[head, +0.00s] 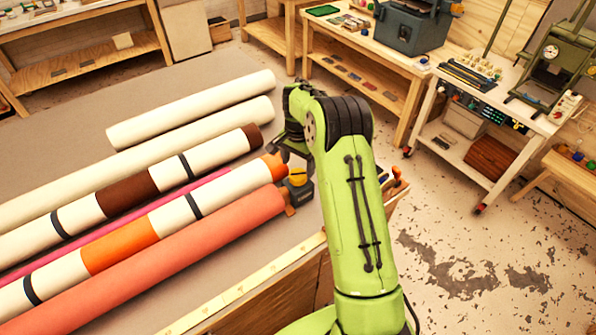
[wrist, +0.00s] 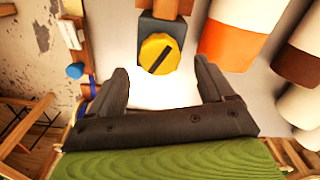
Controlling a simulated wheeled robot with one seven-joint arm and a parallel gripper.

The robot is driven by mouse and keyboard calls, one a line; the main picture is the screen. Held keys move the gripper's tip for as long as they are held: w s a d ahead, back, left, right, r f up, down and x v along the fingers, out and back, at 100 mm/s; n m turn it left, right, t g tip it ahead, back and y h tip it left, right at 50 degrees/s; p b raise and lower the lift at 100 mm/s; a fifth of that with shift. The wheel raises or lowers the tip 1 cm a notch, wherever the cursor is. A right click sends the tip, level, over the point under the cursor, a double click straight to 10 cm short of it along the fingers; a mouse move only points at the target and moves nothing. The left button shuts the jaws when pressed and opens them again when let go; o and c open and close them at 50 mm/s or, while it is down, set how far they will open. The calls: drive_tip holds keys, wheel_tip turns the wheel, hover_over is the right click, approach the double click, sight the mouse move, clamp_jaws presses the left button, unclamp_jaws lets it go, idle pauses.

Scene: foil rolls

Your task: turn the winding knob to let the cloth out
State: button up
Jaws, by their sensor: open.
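The winding knob (wrist: 158,54) is a round yellow disc with a dark slanted bar across it, on a dark grey block. In the wrist view it lies just beyond my open gripper (wrist: 160,82), roughly centred between the two fingers and apart from them. In the head view the yellow knob (head: 297,177) sits on its dark block (head: 299,192) at the right end of the rolls, and my gripper (head: 285,155) is beside it, partly hidden by my arm. An orange-ended cloth roll (head: 122,246) lies left of the block.
A coral roll (head: 170,260), a white roll with a brown band (head: 127,195) and plain cream rolls (head: 192,108) lie on the grey table (head: 75,135). A yellow measuring strip (head: 262,283) runs along the near edge. Small tools (head: 397,183) stand right of the knob.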

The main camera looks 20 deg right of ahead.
sight(298, 174)
wheel_tip(298, 174, down, 4)
drive_tip(key=shift+f, duration=0.1)
drive_tip(key=c, duration=1.1)
drive_tip(key=shift+o, duration=0.2)
